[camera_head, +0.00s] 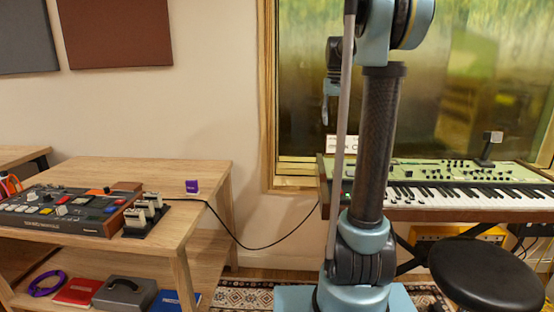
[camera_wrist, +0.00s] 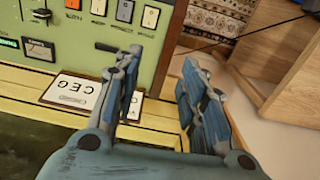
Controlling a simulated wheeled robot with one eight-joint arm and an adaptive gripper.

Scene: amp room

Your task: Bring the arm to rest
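My arm stands upright in the right half of the head view, with its upper part cut off by the top edge. My gripper (camera_head: 326,112) hangs pointing down in front of the window, left of the arm's column and above the left end of the keyboard (camera_head: 455,195). In the wrist view my gripper (camera_wrist: 160,80) has its two blue-grey fingers spread apart with nothing between them. A white card with letters (camera_wrist: 78,97) lies beyond the left finger, partly hidden by it; the card also shows in the head view (camera_head: 342,144).
A black stool (camera_head: 488,275) stands at lower right. A cable (camera_head: 262,247) spans the gap between desk and keyboard.

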